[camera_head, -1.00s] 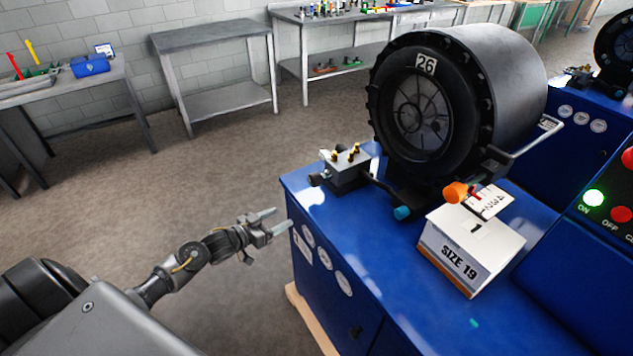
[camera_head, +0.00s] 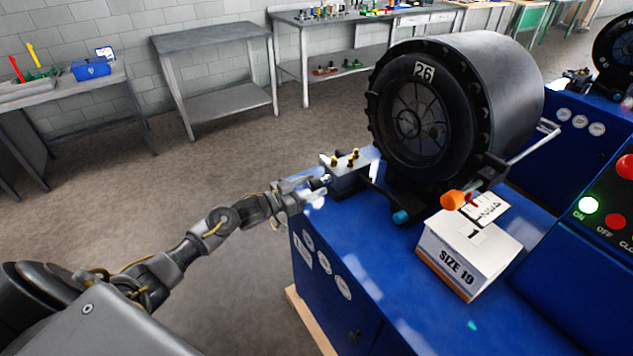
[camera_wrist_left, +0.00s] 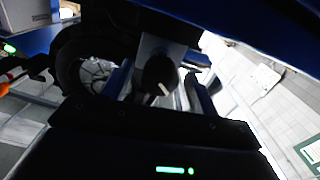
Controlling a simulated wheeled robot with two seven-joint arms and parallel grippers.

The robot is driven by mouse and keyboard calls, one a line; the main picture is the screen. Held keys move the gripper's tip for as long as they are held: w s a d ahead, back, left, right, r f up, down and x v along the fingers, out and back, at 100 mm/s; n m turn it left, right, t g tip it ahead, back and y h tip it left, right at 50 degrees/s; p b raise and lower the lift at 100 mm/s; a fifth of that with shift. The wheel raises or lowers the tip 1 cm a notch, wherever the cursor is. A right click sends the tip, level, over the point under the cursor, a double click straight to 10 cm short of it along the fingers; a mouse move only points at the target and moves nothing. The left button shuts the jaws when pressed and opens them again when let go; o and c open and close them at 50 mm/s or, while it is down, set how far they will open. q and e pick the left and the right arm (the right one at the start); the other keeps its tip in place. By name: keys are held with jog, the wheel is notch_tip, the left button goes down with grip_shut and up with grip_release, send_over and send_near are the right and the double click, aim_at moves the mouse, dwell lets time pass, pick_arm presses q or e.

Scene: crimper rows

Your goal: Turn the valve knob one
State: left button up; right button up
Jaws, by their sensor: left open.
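The valve block (camera_head: 347,175) is a grey box with brass fittings on the near left corner of the blue machine. Its black knob (camera_head: 324,180) sticks out to the left, partly hidden by my fingers. In the left wrist view the knob (camera_wrist_left: 158,76) is a dark round shape with a pale mark, ahead of the palm. My left gripper (camera_head: 314,187) is open, its fingers at the knob. In the left wrist view the gripper (camera_wrist_left: 157,92) has one finger on each side of the knob; I cannot tell whether they touch it. My right gripper is not in view.
The large black crimper drum (camera_head: 415,110) marked 26 stands behind the valve block. A white SIZE 19 box (camera_head: 470,250) and an orange-tipped handle (camera_head: 453,200) are to the right. The floor left of the machine is clear.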

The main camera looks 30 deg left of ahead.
pick_arm(q)
jog(key=shift+x, duration=1.05)
jog(key=c, duration=1)
